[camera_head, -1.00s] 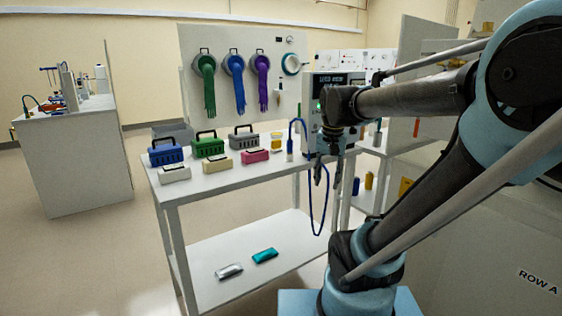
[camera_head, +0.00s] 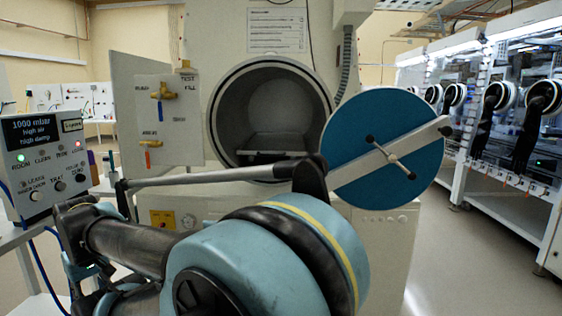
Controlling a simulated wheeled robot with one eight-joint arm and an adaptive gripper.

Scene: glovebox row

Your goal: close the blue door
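The blue door (camera_head: 360,110) is a round disc with a pale bar slanting across it and a small metal handle (camera_head: 390,158) in the middle. It stands open to the right of the round chamber opening (camera_head: 268,105). The grey inside of the chamber shows, with a flat tray (camera_head: 272,145) in it. My gripper (camera_head: 88,275) is at the lower left, far from the door, beyond my arm. Its fingers are not clearly visible, and I see nothing held in it. My arm crosses the foreground below the opening and the door.
A control box (camera_head: 42,155) with a display stands at the left. A panel with brass valves (camera_head: 165,120) is left of the opening. Gloveboxes (camera_head: 500,110) with black gloves line the right side. Open floor (camera_head: 460,250) lies between them and the door.

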